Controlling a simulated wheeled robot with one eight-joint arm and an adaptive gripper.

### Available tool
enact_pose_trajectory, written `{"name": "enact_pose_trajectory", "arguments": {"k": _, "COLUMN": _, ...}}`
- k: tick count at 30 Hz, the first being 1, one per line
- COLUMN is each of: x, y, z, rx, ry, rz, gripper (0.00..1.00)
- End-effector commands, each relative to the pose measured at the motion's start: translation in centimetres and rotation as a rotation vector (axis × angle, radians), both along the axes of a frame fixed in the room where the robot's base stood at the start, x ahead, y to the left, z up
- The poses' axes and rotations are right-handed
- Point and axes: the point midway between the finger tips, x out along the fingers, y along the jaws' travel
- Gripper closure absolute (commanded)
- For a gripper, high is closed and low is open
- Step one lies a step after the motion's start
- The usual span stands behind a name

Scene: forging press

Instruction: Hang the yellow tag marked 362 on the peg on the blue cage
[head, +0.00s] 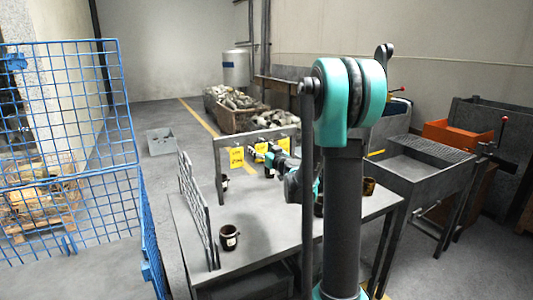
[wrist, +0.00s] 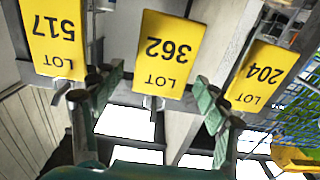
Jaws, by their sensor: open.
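The yellow tag marked 362 (wrist: 168,58) hangs between two other yellow tags, and its print is upside down in the wrist view. In the head view it is the middle tag (head: 261,149) on a grey rack. My gripper (wrist: 148,100) is open, with its fingers apart on either side of tag 362's lower part; nothing is held. My gripper also shows in the head view (head: 281,162), small and partly hidden by my arm. The blue cage (head: 92,140) stands at the left; I cannot make out its peg for certain.
Tag 517 (wrist: 55,35) and tag 204 (wrist: 258,76) hang close on either side. The grey table (head: 262,262) carries an upright grey rack panel (head: 195,205) and dark mugs, one being a near mug (head: 228,238).

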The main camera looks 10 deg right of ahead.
Motion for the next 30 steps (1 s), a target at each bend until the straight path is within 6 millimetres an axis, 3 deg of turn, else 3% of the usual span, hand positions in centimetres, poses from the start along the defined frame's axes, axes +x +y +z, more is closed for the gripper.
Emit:
{"name": "enact_pose_trajectory", "arguments": {"k": 13, "x": 0.84, "y": 0.26, "z": 0.0, "rx": 0.0, "ry": 0.0, "rz": -0.001, "gripper": 0.27}}
{"name": "enact_pose_trajectory", "arguments": {"k": 25, "x": 0.82, "y": 0.26, "z": 0.0, "rx": 0.0, "ry": 0.0, "rz": 0.0, "gripper": 0.77}}
{"name": "enact_pose_trajectory", "arguments": {"k": 30, "x": 0.81, "y": 0.25, "z": 0.04, "rx": 0.0, "ry": 0.0, "rz": 0.0, "gripper": 0.8}}
